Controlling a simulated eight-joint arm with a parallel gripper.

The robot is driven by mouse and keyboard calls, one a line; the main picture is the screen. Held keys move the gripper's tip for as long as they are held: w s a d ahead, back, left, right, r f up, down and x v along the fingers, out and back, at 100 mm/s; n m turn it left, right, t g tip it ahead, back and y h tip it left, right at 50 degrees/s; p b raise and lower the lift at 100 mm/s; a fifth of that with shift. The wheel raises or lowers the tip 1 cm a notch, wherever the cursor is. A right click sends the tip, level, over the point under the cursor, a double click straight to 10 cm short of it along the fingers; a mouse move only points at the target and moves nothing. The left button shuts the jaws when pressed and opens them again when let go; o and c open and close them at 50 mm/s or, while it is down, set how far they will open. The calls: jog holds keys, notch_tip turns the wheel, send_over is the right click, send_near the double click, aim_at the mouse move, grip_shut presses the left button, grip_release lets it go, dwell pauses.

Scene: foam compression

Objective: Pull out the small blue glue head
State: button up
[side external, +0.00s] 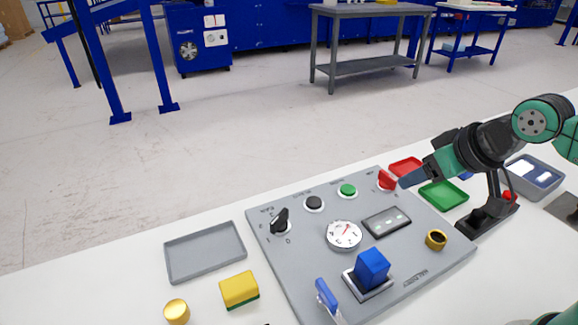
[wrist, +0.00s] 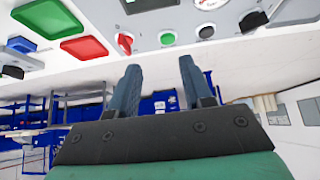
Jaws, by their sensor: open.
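My gripper (side external: 410,178) is at the far right edge of the grey control panel (side external: 300,255), beside the red knob (side external: 387,180). The wrist view shows its two fingers (wrist: 156,68) apart with nothing between them. A blue block (side external: 372,268) stands upright in a square socket near the panel's front. A slim blue lever-like piece (side external: 326,296) rises at the panel's front left edge. I cannot tell which of these is the glue head. Both are well apart from my gripper. Neither shows clearly in the wrist view.
A dial (side external: 344,235), a brass ring (side external: 436,240) and a black knob (side external: 280,220) are on the panel. A yellow sponge (side external: 239,289), a brass cylinder (side external: 176,311) and a grey tray (side external: 205,253) are left. Red (side external: 405,167) and green (side external: 444,195) trays are right.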

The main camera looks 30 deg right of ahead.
aim_at(374, 259)
dwell(0.3)
jog(key=o, duration=0.6)
jog(key=shift+a, duration=0.2)
jog(key=shift+c, duration=0.2)
jog(key=shift+o, duration=1)
jog(key=s+a+g, duration=0.1)
jog(key=a+g, duration=0.1)
jog(key=a, duration=0.1)
jog(key=s+a+g, duration=0.1)
jog(key=a+g, duration=0.1)
jog(key=a, duration=0.1)
jog(key=s+a+f+g, duration=0.1)
jog(key=a+g, duration=0.1)
jog(key=shift+a, duration=0.4)
jog(key=shift+s+a+f+g, duration=0.1)
jog(key=shift+s+a+g, duration=0.3)
jog(key=shift+g, duration=0.1)
jog(key=shift+f, duration=4.5)
